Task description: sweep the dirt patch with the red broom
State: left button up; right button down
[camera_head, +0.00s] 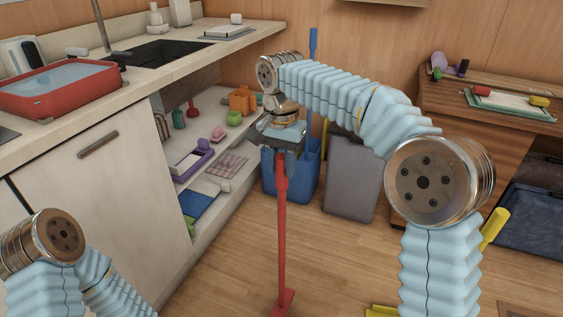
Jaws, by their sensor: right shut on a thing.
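The red broom (282,225) stands nearly upright in the middle of the view, with its red head low at the bottom edge, at or near the wooden floor. My right gripper (283,147) is shut on the top of the broom's handle, with the arm arching in from the right. I cannot make out the dirt patch in this view. My left arm shows only at the lower left, and its gripper is out of view.
A blue bin (291,178) and a grey bin (350,180) stand behind the broom. A wooden desk (470,95) stands right. Floor between is mostly clear.

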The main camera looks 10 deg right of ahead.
aim_at(283, 176)
jog(key=shift+f+b, duration=1.2)
jog(key=shift+f, duration=0.6)
jog(key=shift+s+d, duration=0.1)
jog(key=shift+d, duration=0.1)
jog(key=s+d+y+b, duration=0.1)
jog(key=s+d+b, duration=0.3)
jog(key=d, duration=0.3)
jog(key=shift+s+t+b, duration=0.4)
jog(key=shift+b, duration=0.2)
jog(key=shift+f, duration=0.1)
jog(key=shift+d, duration=0.1)
